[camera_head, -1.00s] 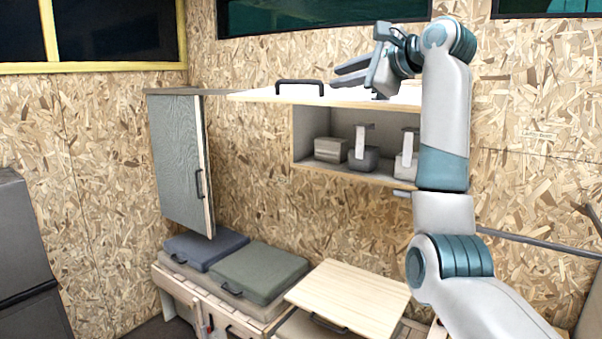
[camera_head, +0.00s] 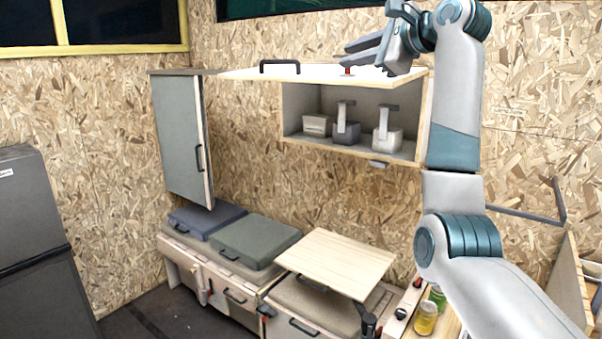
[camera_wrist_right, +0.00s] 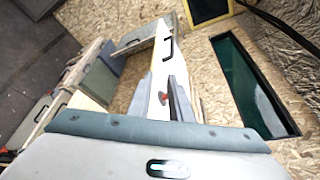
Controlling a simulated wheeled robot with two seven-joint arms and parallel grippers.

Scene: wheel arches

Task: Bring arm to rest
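My right arm (camera_head: 457,95) rises along the right of the head view, and its right gripper (camera_head: 346,54) points left at the top. In the head view the gripper overlaps the raised cabinet door (camera_head: 320,74); I see no contact. In the right wrist view its two fingers (camera_wrist_right: 162,98) stand apart, with the white door panel showing between them and nothing held. The door has a black handle (camera_head: 280,67) and is swung up to about level over the open wall cabinet (camera_head: 352,154). My left gripper is in neither view.
Several containers (camera_head: 383,136) stand in the cabinet. A grey-green door (camera_head: 178,140) hangs at left. Below are cushioned benches (camera_head: 255,243), a wooden tabletop (camera_head: 335,262) and jars (camera_head: 425,318). A dark grey cabinet (camera_head: 30,220) stands far left. Open floor (camera_head: 140,312) shows between.

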